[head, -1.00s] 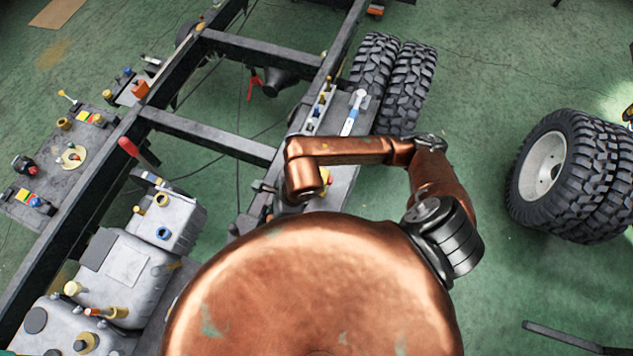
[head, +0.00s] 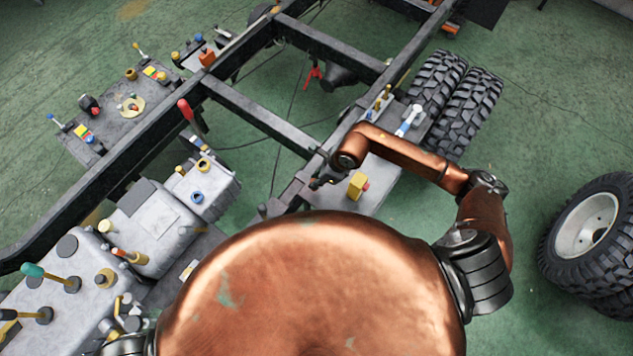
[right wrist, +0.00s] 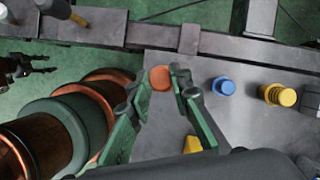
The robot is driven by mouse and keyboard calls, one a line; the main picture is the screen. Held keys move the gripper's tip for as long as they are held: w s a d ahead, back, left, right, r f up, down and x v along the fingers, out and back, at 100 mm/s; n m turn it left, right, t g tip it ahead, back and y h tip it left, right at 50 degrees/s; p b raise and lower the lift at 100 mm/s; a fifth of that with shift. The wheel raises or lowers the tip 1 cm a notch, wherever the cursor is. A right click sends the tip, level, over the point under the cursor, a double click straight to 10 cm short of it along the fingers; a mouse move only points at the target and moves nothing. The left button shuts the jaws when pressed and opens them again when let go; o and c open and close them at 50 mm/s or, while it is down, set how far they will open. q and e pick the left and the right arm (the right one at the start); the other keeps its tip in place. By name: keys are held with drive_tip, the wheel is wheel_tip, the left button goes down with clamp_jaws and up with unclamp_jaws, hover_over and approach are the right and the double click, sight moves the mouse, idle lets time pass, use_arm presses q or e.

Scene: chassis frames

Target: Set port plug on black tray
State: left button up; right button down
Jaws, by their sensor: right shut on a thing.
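My right gripper (head: 322,183) is beside the dark frame rail, at the left edge of the right-hand grey plate (head: 375,195). In the right wrist view its green fingers (right wrist: 160,84) close around a round orange plug (right wrist: 160,77), seen above the plate's edge. A dark, finger-like part at that view's left edge (right wrist: 28,70) looks like my left gripper; whether it is open is unclear. In the head view the left gripper does not show. I cannot clearly make out which surface is the black tray.
The plate carries a blue plug (right wrist: 223,86), a yellow plug (right wrist: 278,95) and a yellow block (head: 357,185). The frame rail (head: 262,117) crosses the scene. Grey units with several caps (head: 160,235) stand left, and double tyres (head: 455,100) stand right.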

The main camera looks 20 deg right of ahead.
drive_tip(key=shift+w+d+f, duration=0.15)
drive_tip(key=shift+w+f, duration=0.05)
drive_tip(key=shift+f, duration=0.15)
drive_tip(key=shift+f+p, duration=0.3)
drive_tip(key=shift+f, duration=1.15)
drive_tip(key=c, duration=1.8)
unclamp_jaws()
drive_tip(key=shift+o, duration=0.2)
drive_tip(key=b+v, duration=0.1)
drive_tip(key=v, duration=1.1)
drive_tip(key=shift+r, duration=0.1)
